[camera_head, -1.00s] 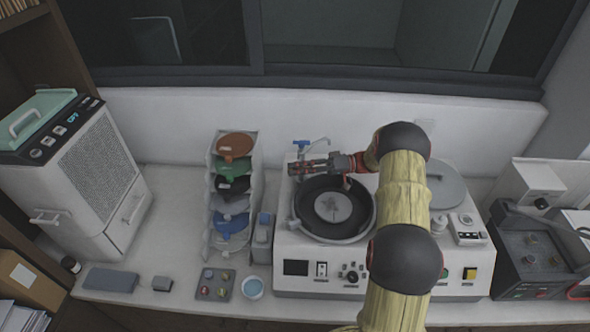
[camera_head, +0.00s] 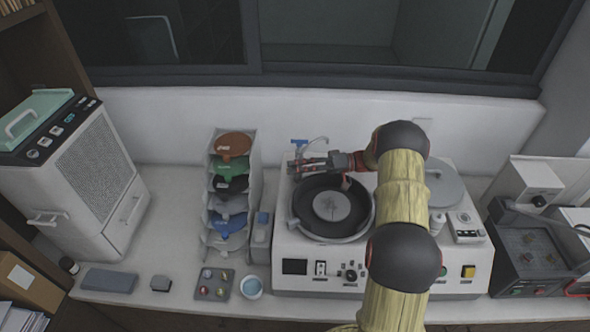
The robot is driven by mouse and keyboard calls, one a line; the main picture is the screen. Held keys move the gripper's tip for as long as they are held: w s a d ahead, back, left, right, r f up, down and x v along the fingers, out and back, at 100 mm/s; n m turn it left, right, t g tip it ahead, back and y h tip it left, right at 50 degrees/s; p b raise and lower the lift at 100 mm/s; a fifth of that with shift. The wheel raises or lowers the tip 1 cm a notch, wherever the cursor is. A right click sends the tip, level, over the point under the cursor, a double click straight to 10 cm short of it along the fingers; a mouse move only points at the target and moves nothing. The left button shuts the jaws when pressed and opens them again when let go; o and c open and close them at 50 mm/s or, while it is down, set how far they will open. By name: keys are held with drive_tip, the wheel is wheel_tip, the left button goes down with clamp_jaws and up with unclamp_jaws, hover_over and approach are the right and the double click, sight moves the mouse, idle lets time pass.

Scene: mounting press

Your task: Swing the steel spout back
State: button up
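The press-like machine (camera_head: 285,262) stands on the counter with a round dark bowl and a pale disc (camera_head: 331,206) in its middle. At its back left is a small tap with a blue handle (camera_head: 299,144). A thin steel spout (camera_head: 318,140) curves from the tap to the right, just behind my gripper. My gripper (camera_head: 297,168) reaches in from the right, low over the back left rim of the bowl and in front of the tap. Its fingers point left. They are small and dark, so I cannot tell their opening or whether they touch the spout.
A rack of coloured dishes (camera_head: 250,170) stands close to the left of the machine. A second round grey lid (camera_head: 446,186) is behind my arm at right. A grey box (camera_head: 530,262) stands further right. The wall is close behind.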

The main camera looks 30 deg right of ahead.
drive_tip(key=v, duration=1.1)
drive_tip(key=shift+d, duration=0.4)
drive_tip(key=shift+s, duration=0.1)
drive_tip(key=shift+f, duration=0.1)
